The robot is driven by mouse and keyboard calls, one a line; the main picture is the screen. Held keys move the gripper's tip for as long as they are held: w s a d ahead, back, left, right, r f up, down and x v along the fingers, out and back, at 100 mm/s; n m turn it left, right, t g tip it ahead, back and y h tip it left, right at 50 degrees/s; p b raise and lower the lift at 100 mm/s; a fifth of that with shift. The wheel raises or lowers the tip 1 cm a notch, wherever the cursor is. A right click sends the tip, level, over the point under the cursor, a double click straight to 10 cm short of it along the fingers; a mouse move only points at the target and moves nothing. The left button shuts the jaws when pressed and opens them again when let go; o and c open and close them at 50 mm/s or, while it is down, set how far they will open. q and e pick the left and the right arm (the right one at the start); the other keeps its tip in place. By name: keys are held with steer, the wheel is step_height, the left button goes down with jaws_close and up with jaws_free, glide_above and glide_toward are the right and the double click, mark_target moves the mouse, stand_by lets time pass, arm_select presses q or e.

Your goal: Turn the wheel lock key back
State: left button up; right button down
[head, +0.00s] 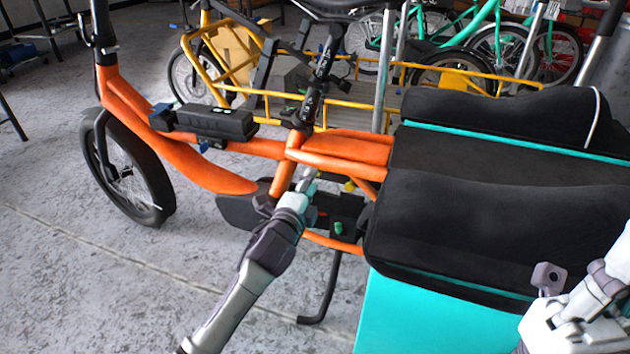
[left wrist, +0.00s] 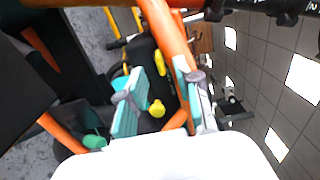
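The orange cargo bike (head: 335,148) stands across the head view. My left gripper (head: 308,184) reaches in beside its frame, below the seat post. In the left wrist view, its teal-padded fingers (left wrist: 160,100) are spread apart. A small yellow knob (left wrist: 157,108), possibly the lock key, appears between them; I see no contact. A yellow piece also shows behind the frame in the head view (head: 349,186). An orange tube (left wrist: 165,30) runs close to one finger. My right arm is at the lower right of the head view; its fingertips are not clearly shown.
A black bag (head: 500,210) over a teal box (head: 420,315) fills the right side. A green knob (head: 338,228) sits low on the bike near the kickstand (head: 325,295). A yellow cargo bike (head: 290,95) stands behind.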

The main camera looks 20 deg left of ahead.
arm_select(q)
steer(key=shift+w+d+b, duration=0.1)
steer(key=shift+w+b, duration=0.4)
steer(key=shift+w, duration=1.4)
jaws_close()
